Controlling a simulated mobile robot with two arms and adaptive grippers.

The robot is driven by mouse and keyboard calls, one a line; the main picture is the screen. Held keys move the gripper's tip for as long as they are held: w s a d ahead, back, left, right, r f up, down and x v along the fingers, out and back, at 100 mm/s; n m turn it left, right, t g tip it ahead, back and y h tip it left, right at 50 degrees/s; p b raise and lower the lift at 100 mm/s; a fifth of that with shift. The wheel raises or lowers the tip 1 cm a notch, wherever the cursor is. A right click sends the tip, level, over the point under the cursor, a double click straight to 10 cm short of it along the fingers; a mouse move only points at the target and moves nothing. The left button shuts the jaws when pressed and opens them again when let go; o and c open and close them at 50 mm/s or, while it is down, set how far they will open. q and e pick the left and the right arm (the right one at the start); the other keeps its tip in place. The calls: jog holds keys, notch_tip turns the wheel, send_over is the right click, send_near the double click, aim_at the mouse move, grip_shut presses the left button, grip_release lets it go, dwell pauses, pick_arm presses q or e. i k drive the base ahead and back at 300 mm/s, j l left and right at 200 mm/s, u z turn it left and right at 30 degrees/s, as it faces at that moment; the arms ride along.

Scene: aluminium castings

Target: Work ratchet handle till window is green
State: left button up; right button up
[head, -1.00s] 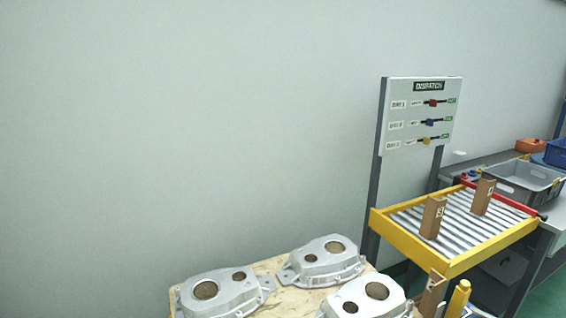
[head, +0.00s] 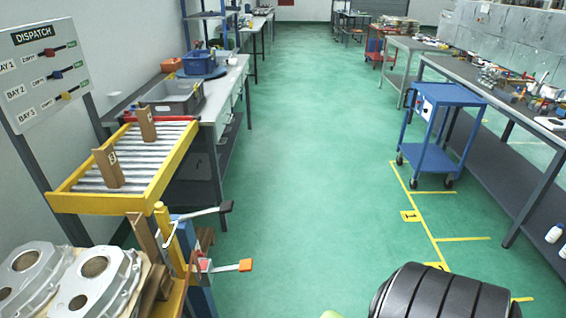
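A ratchet-like device (head: 201,265) with a red and white body stands at the lower left, beside the castings. A lever with an orange grip (head: 246,265) sticks out from it to the right. Above it, a metal lever with a dark grip (head: 226,207) also points right. Which lever is the ratchet handle I cannot tell for sure. The window's colour is too small to read. Aluminium castings (head: 98,275) lie on a wooden pallet at the bottom left. Neither of my grippers shows.
A yellow-framed roller rack (head: 98,203) with wooden blocks stands behind the device, near the DISPATCH board (head: 45,65). A blue cart (head: 442,125) and a long workbench (head: 490,105) are at the right. The green floor (head: 300,170) between is clear. A black ribbed part fills the bottom right.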

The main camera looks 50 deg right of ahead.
aim_at(246, 265)
jog(key=z, duration=1.1)
